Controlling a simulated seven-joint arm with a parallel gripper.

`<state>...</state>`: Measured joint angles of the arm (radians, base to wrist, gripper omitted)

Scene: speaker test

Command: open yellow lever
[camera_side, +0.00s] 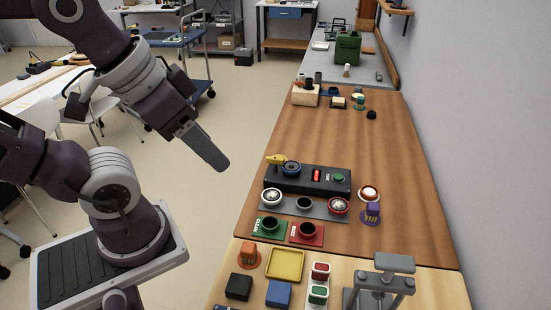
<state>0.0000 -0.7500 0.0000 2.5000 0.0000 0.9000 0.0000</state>
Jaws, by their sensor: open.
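The yellow lever (277,159) sticks up at the left end of a dark control box (308,189) on the wooden table. Its handle points to the left, beside a round blue part on the box top. My gripper (212,158) hangs in the air to the left of the box, past the table's left edge, apart from the lever. It points down and to the right. It is open, though the gap between its fingers is hard to make out from this side. Nothing shows between the fingers.
The box also carries a red display (316,175) and a green button (339,178). In front lie a grey plate with round cups (304,204), a green pad (269,228) and a red pad (307,233). A purple piece (372,211) stands right. Table behind the box is mostly clear.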

